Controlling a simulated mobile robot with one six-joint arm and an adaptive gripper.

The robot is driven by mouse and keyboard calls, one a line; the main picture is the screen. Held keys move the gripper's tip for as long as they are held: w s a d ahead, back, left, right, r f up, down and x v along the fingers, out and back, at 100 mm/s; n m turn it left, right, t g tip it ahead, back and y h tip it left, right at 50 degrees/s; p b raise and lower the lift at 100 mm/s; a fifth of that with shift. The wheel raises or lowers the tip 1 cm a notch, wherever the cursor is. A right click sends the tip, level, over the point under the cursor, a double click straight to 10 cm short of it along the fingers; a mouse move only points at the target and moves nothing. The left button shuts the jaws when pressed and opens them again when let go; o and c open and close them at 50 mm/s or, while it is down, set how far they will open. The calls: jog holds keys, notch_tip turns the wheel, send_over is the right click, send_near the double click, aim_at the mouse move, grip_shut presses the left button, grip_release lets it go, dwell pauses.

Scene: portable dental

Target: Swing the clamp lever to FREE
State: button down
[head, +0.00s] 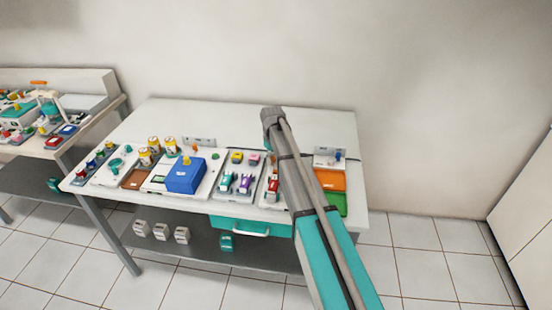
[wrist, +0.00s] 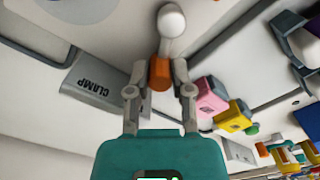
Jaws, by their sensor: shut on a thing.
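In the wrist view, my gripper (wrist: 160,68) is shut on the clamp lever (wrist: 160,74), an orange piece between the two fingertips. A white, round-ended part (wrist: 171,22) extends from it towards the top of the picture. A grey block marked CLAMP (wrist: 92,82) lies just left of the fingers. No FREE mark is readable, so the lever's setting cannot be told. In the head view, my arm covers the gripper and the lever.
A pink block (wrist: 208,98) and a yellow block (wrist: 234,117) lie close right of the fingers. In the head view, a blue box (head: 185,175) and several small items crowd the white table (head: 230,118). The table's back strip is mostly clear.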

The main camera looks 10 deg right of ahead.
jog(key=shift+s+a+n, duration=0.15)
jog(key=shift+a+n, duration=0.2)
jog(key=shift+n, duration=0.65)
jog(key=c, duration=0.5)
grip_release()
jog(key=shift+r, duration=0.1)
